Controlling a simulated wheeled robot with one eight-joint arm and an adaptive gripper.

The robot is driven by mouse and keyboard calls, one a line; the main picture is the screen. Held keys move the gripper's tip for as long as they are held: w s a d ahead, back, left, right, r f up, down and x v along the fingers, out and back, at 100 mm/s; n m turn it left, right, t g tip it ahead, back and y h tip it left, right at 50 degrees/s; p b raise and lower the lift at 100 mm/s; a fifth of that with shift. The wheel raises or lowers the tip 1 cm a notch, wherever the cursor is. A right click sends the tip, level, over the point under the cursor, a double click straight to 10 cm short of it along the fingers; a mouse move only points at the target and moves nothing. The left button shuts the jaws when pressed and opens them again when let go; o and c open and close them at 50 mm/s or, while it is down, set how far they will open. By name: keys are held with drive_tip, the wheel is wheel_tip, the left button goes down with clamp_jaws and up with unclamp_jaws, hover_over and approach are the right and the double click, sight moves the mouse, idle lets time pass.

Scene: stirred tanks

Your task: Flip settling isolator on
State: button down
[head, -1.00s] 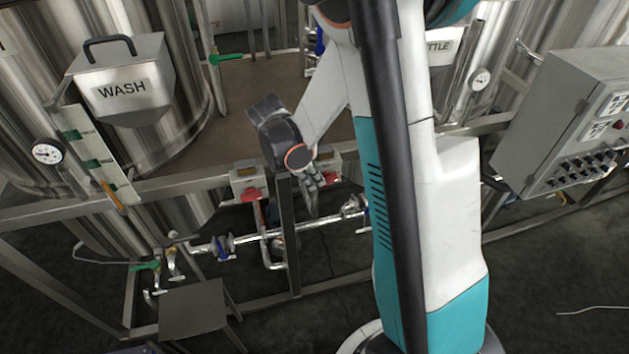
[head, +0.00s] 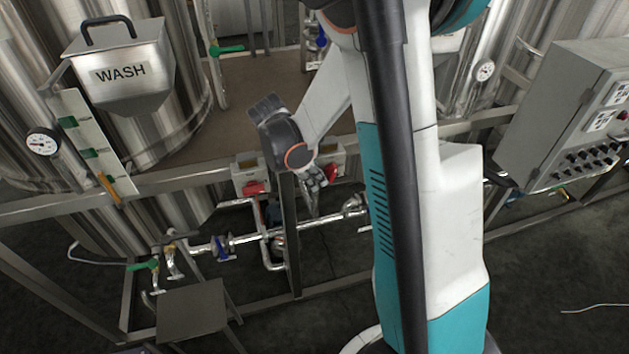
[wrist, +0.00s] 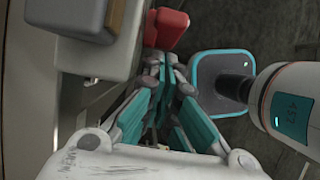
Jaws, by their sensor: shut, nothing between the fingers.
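Two isolator boxes with red handles sit on the frame rail. The left box (head: 247,171) has its red handle (head: 253,188) in plain view. The right box (head: 333,155) is partly covered by my arm, with its red handle (head: 330,172) just beside my gripper (head: 314,201). No name is readable on either box. In the wrist view my gripper (wrist: 164,63) is shut and empty, its tips just below a red handle (wrist: 166,28) on a grey box (wrist: 82,18). I cannot tell whether they touch.
A WASH tank hopper (head: 122,72) stands at left, and a grey control cabinet (head: 570,115) at right. Pipes and valves (head: 222,247) run below the rail. A small step (head: 192,311) stands at front left. A dark post (head: 289,235) stands between the boxes.

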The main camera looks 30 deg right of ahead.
drive_tip(key=shift+r+p, duration=0.4)
drive_tip(key=shift+r, duration=0.4)
drive_tip(key=shift+a, duration=0.1)
drive_tip(key=v, duration=1.2)
drive_tip(key=s+a+r+m+t+y, duration=0.2)
drive_tip(key=s+a+m+t, duration=0.2)
drive_tip(key=s+m, duration=0.3)
drive_tip(key=s+a+r+m+t+y, duration=0.2)
drive_tip(key=s+a+r+m+t, duration=0.1)
drive_tip(key=s+m, duration=0.4)
drive_tip(key=shift+s+a+t+y+b, duration=0.3)
drive_tip(key=shift+s+a+t+b, duration=0.15)
drive_tip(key=shift+s+a+t, duration=0.4)
drive_tip(key=c, duration=1.7)
unclamp_jaws()
drive_tip(key=shift+w+a+m, duration=0.1)
drive_tip(key=shift+a+m, duration=0.15)
drive_tip(key=shift+m, duration=0.15)
drive_tip(key=shift+o, duration=0.2)
drive_tip(key=shift+f, duration=0.1)
